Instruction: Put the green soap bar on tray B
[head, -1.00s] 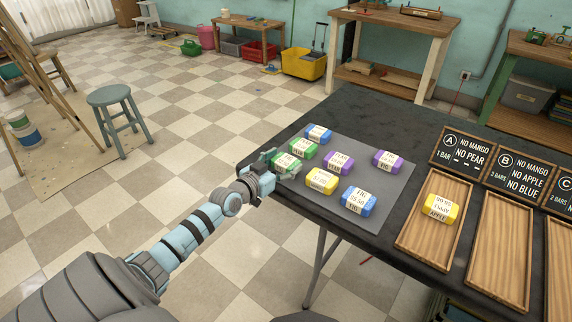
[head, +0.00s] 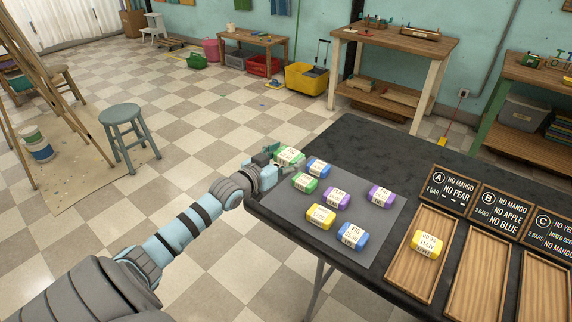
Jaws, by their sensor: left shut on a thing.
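My left gripper (head: 276,163) is shut on a green soap bar (head: 291,155) with a pale label, held up by the far left corner of the table. Another green soap bar (head: 305,182) lies on the grey mat just below it in the picture. Tray B (head: 476,275) is the middle wooden tray on the right; its visible part is empty. Its sign (head: 504,215) reads 3 bars, no mango, no apple, no blue. My right gripper is not in view.
The grey mat (head: 377,222) also bears two blue bars (head: 318,168) (head: 353,236), two purple bars (head: 337,197) (head: 381,195) and a yellow bar (head: 321,216). Tray A (head: 407,278) holds a yellow bar (head: 427,244). Tray C (head: 545,290) looks empty.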

